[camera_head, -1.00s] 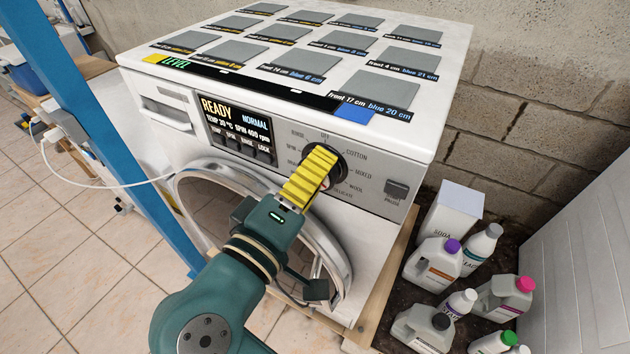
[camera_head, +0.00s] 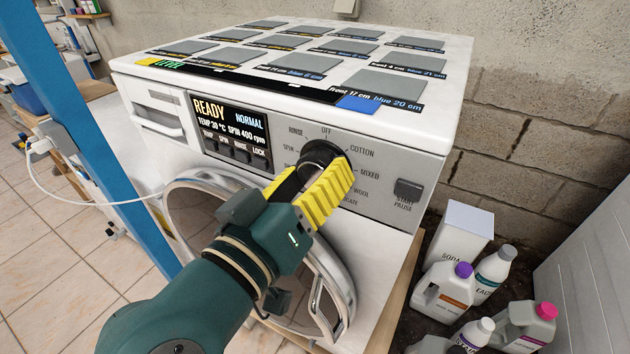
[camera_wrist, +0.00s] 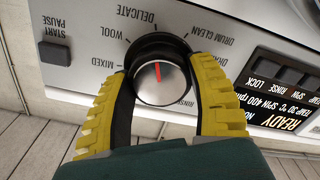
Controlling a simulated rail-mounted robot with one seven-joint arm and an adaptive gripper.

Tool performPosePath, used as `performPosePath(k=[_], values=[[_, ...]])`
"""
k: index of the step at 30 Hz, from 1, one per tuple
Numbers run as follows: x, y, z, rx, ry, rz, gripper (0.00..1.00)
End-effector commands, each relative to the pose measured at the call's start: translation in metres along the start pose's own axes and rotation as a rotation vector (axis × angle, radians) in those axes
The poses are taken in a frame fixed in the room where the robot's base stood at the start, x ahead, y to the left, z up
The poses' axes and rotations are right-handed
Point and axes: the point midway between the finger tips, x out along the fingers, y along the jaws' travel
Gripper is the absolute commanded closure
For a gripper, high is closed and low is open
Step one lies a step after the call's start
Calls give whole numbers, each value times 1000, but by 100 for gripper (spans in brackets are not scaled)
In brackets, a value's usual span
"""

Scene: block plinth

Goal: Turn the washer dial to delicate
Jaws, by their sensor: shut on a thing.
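The washer dial (camera_wrist: 172,90) is a round silver knob with a dark surround on the washer's front panel (camera_head: 395,203). Its red mark points up in the wrist view, close to the inner end of the DELICATE label (camera_wrist: 137,20) and left of DRUM CLEAN (camera_wrist: 211,29). My gripper (camera_wrist: 160,95) has its yellow-and-black fingers on both sides of the knob and is shut on it. In the head view my gripper (camera_head: 318,178) hides most of the knob, its mark and part of the labels.
The display (camera_head: 230,130) reads READY, NORMAL, 30 °C, 400 rpm. A START PAUSE button (camera_head: 409,189) is right of the dial. The round door (camera_head: 335,290) is below. Bottles (camera_head: 444,288) and a white box (camera_head: 459,233) stand at the right. A blue post (camera_head: 85,120) stands at the left.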

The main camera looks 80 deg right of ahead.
Motion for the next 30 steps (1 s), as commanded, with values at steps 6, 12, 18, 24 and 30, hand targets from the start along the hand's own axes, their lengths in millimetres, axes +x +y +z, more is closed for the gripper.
performPosePath(k=[6, 12, 18, 24, 30], values=[[0, 0, 0, 33, 1, 0, 78], [0, 0, -1, 37, 1, 0, 78], [0, 0, -1, 37, 1, 0, 36], [0, 0, 0, 36, 0, 0, 12], [0, 0, 0, 35, 0, 0, 12]])
